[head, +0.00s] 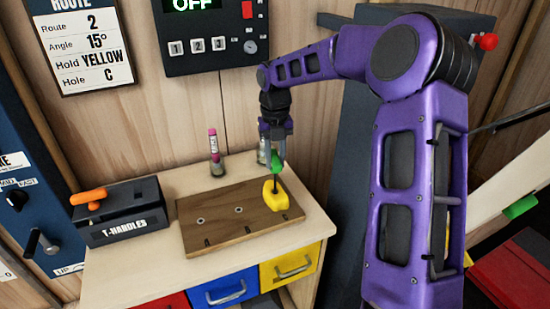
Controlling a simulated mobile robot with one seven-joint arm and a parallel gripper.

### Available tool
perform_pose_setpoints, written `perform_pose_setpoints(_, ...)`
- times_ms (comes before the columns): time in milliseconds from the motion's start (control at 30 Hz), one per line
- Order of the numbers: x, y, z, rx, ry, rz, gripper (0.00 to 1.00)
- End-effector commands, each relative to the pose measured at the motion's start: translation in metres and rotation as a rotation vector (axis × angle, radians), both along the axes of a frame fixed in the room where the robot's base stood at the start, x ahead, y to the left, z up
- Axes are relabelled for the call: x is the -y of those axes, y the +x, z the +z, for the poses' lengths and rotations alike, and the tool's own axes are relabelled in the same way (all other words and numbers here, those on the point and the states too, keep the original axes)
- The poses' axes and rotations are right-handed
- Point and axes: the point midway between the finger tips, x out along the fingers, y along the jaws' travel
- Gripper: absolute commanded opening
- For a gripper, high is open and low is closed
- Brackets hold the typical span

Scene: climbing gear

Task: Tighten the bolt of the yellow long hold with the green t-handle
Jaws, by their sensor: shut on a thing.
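The yellow long hold (276,200) sits at the right end of the brown wooden board (213,227) on the cabinet top. The green t-handle (277,162) stands upright above it, its dark shaft reaching down to the hold. My gripper (276,155) points down over the hold and is shut on the green t-handle. The bolt is hidden by the shaft and the hold, so I cannot tell how far it is turned.
The T-handles rack (120,222) on the left carries an orange t-handle (88,198). A bottle with a pink marker (215,155) stands behind the board, another container (262,150) near my gripper. The route card (83,45) reads Hold yellow, Hole C. The control box (207,40) shows OFF.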

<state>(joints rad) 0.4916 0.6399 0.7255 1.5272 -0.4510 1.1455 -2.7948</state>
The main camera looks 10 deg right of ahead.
Motion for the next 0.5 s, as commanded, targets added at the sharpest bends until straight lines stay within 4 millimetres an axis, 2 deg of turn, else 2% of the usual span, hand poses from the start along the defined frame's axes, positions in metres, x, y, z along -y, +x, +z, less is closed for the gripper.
perform_pose_setpoints(300, -0.0004, -0.0007, -0.0021, -0.003, -0.001, -0.486, 0.0)
perform_pose_setpoints(500, -0.0002, -0.0011, -0.003, -0.006, 0.0, -0.704, 0.0)
